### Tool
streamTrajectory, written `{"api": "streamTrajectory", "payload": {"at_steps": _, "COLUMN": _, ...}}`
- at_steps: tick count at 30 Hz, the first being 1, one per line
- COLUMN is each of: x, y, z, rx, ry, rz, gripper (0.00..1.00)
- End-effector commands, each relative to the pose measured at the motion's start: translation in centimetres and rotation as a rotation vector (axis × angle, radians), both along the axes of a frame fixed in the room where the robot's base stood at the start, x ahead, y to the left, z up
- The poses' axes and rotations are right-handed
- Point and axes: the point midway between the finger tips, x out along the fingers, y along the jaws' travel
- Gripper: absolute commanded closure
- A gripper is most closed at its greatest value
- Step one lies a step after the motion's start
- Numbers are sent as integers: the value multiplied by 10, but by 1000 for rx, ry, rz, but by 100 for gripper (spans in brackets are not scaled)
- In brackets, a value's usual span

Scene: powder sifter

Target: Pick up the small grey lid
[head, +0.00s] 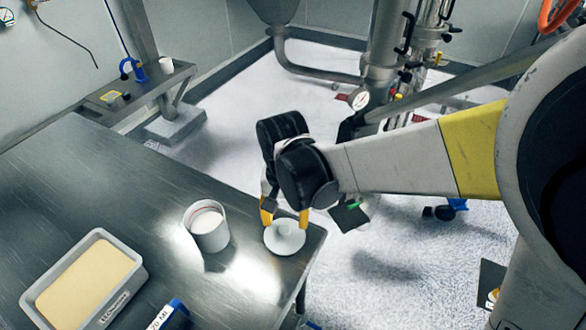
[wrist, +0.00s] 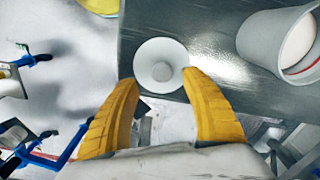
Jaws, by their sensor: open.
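The small grey lid (head: 285,238) is a pale round disc with a raised knob, lying near the right corner of the metal table. In the wrist view the lid (wrist: 161,66) lies just beyond my fingertips, close to the table edge. My gripper (head: 285,214) has two yellow fingers, spread apart and empty. In the head view they appear directly over or just behind the lid. In the wrist view my gripper's fingertips (wrist: 160,82) sit either side of the lid's lower part, with the knob between them. I cannot tell whether they touch it.
A grey cup (head: 208,230) with pale contents stands left of the lid, and shows in the wrist view (wrist: 262,42). A grey tray (head: 38,292) of yellowish material and a blue-marked item (head: 170,314) lie farther left. The table (head: 110,185) is clear behind the cup.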

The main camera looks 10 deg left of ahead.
Motion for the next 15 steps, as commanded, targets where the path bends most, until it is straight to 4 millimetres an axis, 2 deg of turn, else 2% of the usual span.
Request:
{"api": "streamTrajectory", "payload": {"at_steps": 8, "x": 0, "y": 4, "z": -44, "rx": 0, "ry": 0, "rz": 0, "gripper": 45}}
{"api": "streamTrajectory", "payload": {"at_steps": 15, "x": 0, "y": 3, "z": -47, "rx": 0, "ry": -1, "rz": 0, "gripper": 45}}
